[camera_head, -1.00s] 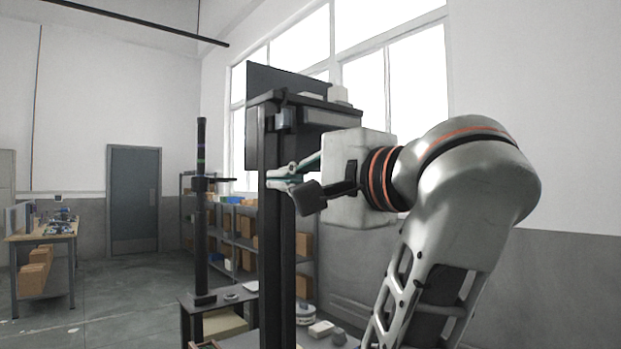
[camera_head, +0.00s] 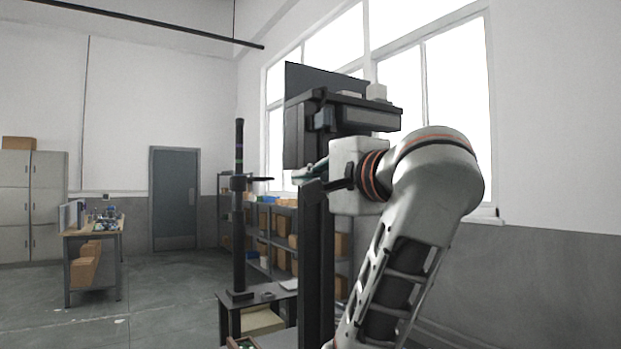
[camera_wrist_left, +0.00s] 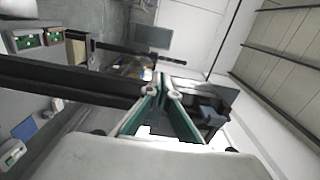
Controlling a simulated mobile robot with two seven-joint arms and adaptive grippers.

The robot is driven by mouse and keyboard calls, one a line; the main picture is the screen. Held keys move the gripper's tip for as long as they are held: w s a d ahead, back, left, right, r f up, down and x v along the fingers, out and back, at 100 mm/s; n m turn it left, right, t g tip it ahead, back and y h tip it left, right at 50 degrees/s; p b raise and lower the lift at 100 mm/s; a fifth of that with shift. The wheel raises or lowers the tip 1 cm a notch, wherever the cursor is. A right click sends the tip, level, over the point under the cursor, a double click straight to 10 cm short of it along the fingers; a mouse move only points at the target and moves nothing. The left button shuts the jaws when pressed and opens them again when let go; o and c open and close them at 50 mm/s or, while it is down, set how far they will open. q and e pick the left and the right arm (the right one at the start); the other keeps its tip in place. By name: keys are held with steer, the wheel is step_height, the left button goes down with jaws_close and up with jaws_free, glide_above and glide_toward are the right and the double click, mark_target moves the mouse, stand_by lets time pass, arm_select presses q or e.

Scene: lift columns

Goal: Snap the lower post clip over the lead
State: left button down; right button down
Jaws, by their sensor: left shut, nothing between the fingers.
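A tall dark post (camera_head: 316,270) stands right of the middle in the head view. My left gripper (camera_head: 300,176) is at the post's height, its light fingertips beside or in front of it; I cannot tell if they touch. In the left wrist view the green-edged fingers (camera_wrist_left: 165,90) meet at their tips and are shut, with nothing visible between them. The post (camera_wrist_left: 60,78) runs sideways there, next to the fingertips. I cannot make out the lower clip or the lead. My right gripper is not in view.
A thin dark pole (camera_head: 239,215) with coloured bands stands left of the post on a low table (camera_head: 228,304). A dark panel (camera_head: 320,85) and boxy top unit (camera_head: 365,120) rise behind my wrist. Shelves with boxes (camera_head: 285,235) stand behind. Open floor lies left.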

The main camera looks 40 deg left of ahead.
arm_select(q)
steer(key=shift+a, duration=0.1)
stand_by(0.4)
steer(key=shift+v, duration=2.25)
steer(key=shift+w, duration=0.15)
steer(key=w+d+p, duration=0.3)
steer(key=w, duration=0.4)
steer(key=shift+w, duration=0.25)
steer(key=shift+w+a, duration=0.1)
steer(key=shift+a, duration=0.15)
